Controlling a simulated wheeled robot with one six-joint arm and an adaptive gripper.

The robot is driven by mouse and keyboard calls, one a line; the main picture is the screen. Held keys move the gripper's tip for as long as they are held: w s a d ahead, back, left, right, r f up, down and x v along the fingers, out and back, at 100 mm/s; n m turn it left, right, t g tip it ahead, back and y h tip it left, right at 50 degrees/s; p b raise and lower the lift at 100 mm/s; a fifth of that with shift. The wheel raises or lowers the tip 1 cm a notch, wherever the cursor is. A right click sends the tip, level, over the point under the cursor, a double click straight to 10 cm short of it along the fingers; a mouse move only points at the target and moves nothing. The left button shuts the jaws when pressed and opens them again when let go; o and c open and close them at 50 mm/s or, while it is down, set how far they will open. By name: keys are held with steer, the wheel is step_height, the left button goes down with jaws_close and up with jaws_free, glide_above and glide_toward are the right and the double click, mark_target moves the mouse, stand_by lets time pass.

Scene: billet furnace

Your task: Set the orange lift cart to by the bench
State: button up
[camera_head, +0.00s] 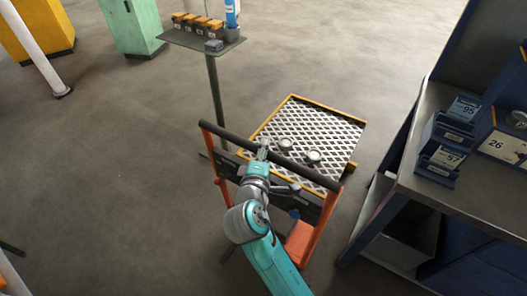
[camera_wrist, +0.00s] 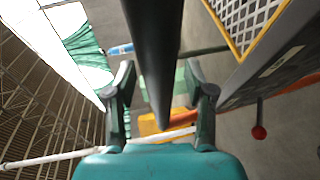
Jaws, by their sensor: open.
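The orange lift cart (camera_head: 313,225) stands left of the bench (camera_head: 440,190) in the head view, with a floor gap between them. Its platform (camera_head: 338,118) is a mesh deck with a yellow rim, bearing two small round objects. Its dark push handle (camera_head: 300,163) runs across the near side on orange uprights. My gripper (camera_head: 263,150) is at the handle. In the wrist view my gripper (camera_wrist: 160,95) is open, and the dark handle bar (camera_wrist: 155,50) runs between its two fingers. I cannot tell whether the fingers touch the bar.
A small stand (camera_head: 215,80) with yellow bins and a blue bottle is close behind the cart on the left. Blue bins (camera_head: 440,165) sit on the bench. A green cabinet (camera_head: 133,25) and a yellow cabinet (camera_head: 38,28) stand at the back.

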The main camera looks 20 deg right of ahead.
steer(key=shift+w, duration=0.1)
jaws_close()
steer(key=shift+d, duration=0.1)
steer(key=w+d, duration=0.7)
steer(key=d, duration=0.2)
steer(key=w+d, duration=0.7)
steer(key=d, duration=0.3)
steer(key=shift+d, duration=0.15)
jaws_free()
steer(key=shift+d, duration=0.1)
steer(key=shift+s, duration=0.1)
